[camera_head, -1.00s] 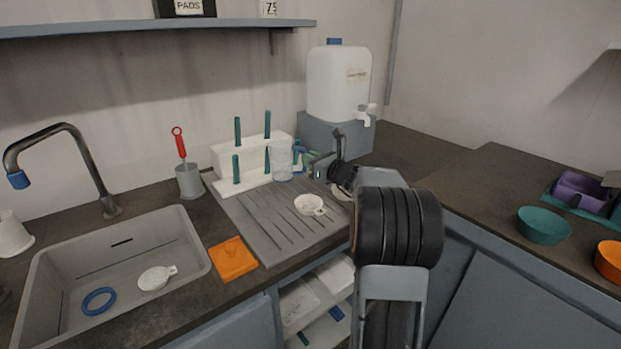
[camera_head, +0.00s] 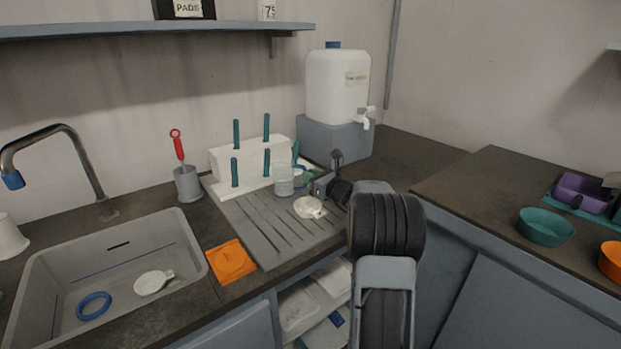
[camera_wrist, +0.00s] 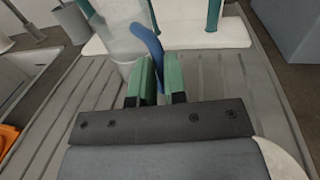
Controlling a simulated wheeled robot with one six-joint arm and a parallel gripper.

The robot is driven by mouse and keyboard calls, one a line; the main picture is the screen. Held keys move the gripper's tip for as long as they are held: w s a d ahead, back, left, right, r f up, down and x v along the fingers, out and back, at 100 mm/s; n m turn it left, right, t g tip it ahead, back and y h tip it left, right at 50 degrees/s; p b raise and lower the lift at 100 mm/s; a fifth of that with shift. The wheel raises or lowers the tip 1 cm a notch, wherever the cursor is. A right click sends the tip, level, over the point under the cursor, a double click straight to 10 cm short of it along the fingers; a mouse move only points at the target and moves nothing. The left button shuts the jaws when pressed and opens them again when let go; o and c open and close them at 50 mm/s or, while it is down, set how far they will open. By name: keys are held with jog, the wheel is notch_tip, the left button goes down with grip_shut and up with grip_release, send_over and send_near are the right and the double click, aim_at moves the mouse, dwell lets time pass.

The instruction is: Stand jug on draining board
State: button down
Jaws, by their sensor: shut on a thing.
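The clear jug (camera_head: 283,182) is upright over the back of the grey ribbed draining board (camera_head: 262,232), just in front of the white peg rack. Its base is at or very near the board; I cannot tell whether it touches. In the wrist view the jug (camera_wrist: 122,32) is ahead of the fingers, with its blue handle (camera_wrist: 148,42) running down between them. My gripper (camera_wrist: 158,75) has green fingers shut on that handle. In the head view my gripper (camera_head: 304,180) is to the right of the jug, partly hidden by my wrist.
The white peg rack (camera_head: 222,160) with teal pegs stands close behind the jug. A white round dish (camera_head: 309,207) lies on the board below my wrist. An orange cloth (camera_head: 231,262) lies at the board's left front. The sink (camera_head: 190,245) is further left. The board's front left is clear.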

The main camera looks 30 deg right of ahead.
jog(key=shift+f, duration=0.2)
jog(key=c, duration=1.2)
grip_release()
jog(key=shift+o, duration=0.2)
jog(key=shift+s+r, duration=0.15)
jog(key=shift+r, duration=0.15)
jog(key=p+v, duration=0.1)
jog(key=v, duration=1)
jog(key=shift+s+d+f, duration=0.1)
jog(key=shift+s+d, duration=0.05)
jog(key=shift+s, duration=0.2)
